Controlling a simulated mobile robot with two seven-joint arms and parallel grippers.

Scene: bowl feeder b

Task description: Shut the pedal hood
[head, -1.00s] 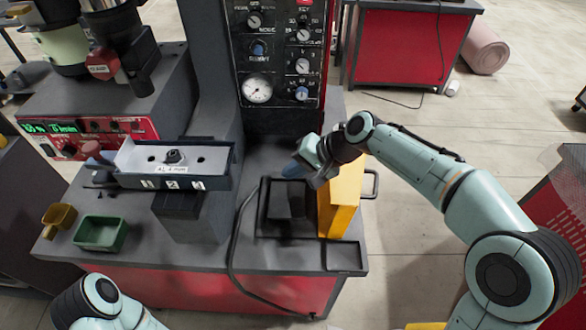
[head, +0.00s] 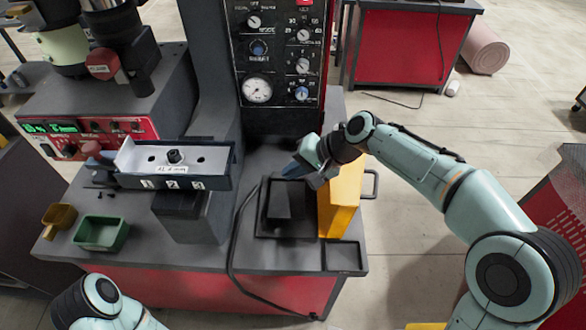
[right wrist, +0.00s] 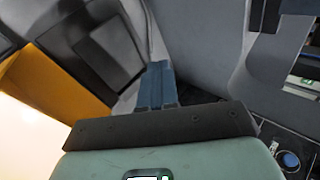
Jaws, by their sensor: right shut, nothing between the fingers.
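The yellow pedal hood (head: 341,203) stands upright, swung open, along the right side of a black pedal tray (head: 262,226). A dark handle (head: 373,184) sticks out on its right side. The dark pedal block (head: 279,204) lies uncovered in the tray. My right gripper (head: 290,170) is shut and empty, above the back of the tray and left of the hood's back end. In the right wrist view the closed fingers (right wrist: 156,85) touch nothing that I can make out, and the yellow hood (right wrist: 68,78) is at the left. My left gripper is out of view.
A control column with knobs and a gauge (head: 257,90) rises behind the tray. A metal track on a block (head: 176,160) stands to the left, with a green bin (head: 101,233) beyond it. A black cable (head: 232,245) runs along the tray's left side. Open floor is right of the hood.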

